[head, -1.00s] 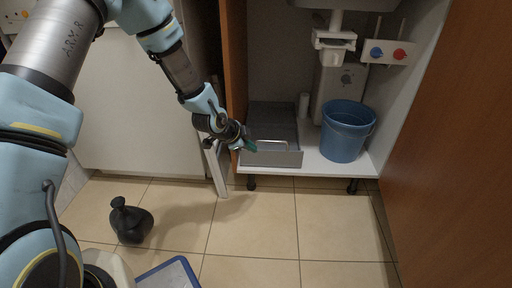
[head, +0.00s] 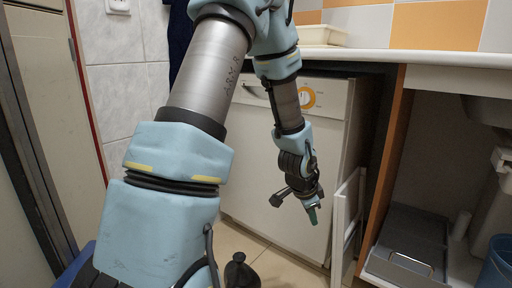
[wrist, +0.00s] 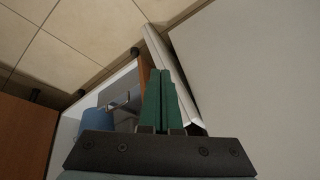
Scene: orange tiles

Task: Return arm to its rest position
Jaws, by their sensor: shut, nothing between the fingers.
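My arm reaches across the head view, bent with its forearm hanging down. My gripper (head: 313,214) points down in front of the white appliance front (head: 290,150), just left of the open cabinet door's white edge. In the wrist view the green fingers (wrist: 160,100) lie side by side, shut and empty. Below them, the wrist view shows the tile floor (wrist: 60,60) and the white door edge (wrist: 172,75) close beside the fingers.
A grey pull-out drawer (head: 405,262) and a blue bucket (head: 497,264) sit in the open cabinet at right. A dark vase-like object (head: 240,272) stands on the floor near my arm. A white countertop (head: 350,56) runs above the appliance.

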